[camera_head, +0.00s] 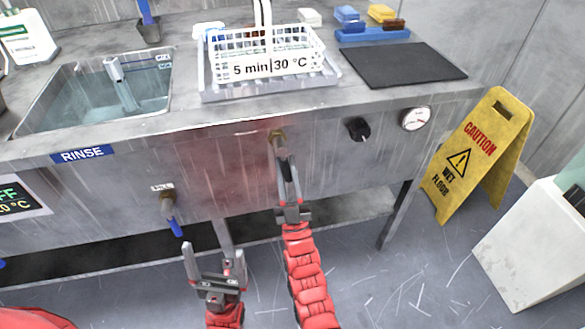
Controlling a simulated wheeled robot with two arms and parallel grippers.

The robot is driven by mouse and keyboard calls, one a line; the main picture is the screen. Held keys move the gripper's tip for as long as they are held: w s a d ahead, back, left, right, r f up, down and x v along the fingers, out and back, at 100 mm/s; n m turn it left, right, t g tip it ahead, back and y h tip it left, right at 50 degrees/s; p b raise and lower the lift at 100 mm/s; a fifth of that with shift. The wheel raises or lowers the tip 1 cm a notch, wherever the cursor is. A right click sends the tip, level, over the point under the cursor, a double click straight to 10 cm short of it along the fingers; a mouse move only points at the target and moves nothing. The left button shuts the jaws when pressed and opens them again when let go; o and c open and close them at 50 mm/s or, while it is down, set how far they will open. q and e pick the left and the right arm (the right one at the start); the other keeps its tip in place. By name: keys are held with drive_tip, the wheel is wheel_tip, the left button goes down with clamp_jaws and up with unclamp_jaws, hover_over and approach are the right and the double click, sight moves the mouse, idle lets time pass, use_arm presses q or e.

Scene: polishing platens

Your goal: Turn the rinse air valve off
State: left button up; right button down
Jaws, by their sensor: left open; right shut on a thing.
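The rinse air valve appears to be the brass fitting (277,136) on the steel front panel, below the white basket. Its handle is mostly hidden by my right gripper (283,158), which reaches up from below and is shut on it. The valve's setting cannot be told. My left gripper (213,253) is open and empty, low in front of the bench, below the other valve. That other valve (168,203) is brass with a blue handle slanting down, under a small label.
Above are the rinse basin (60,110) and the white basket (262,50) marked 5 min, 30 °C. A black knob (357,128) and a round gauge (415,118) sit right of my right gripper. A yellow caution sign (478,150) stands on the floor at the right.

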drive_tip(key=shift+s+a+f+m+t+h, duration=0.1)
drive_tip(key=shift+a+m+t+h, duration=0.05)
drive_tip(key=shift+m+h, duration=0.7)
drive_tip(key=shift+s+a+r+m+t+h, duration=0.1)
drive_tip(key=shift+a+m+t+h, duration=0.1)
drive_tip(key=shift+m+h, duration=0.65)
drive_tip(key=shift+a+f+m+t+h, duration=0.1)
drive_tip(key=shift+a+m+t+h, duration=0.05)
drive_tip(key=shift+m+h, duration=0.7)
drive_tip(key=shift+a+m+h, duration=0.1)
drive_tip(key=shift+m+h, duration=0.15)
drive_tip(key=shift+m, duration=0.1)
drive_tip(key=c, duration=0.7)
unclamp_jaws()
drive_tip(key=shift+c, duration=0.2)
drive_tip(key=p+v, duration=0.2)
drive_tip(key=v, duration=1.5)
drive_tip(key=shift+f, duration=0.15)
drive_tip(key=shift+s, duration=0.1)
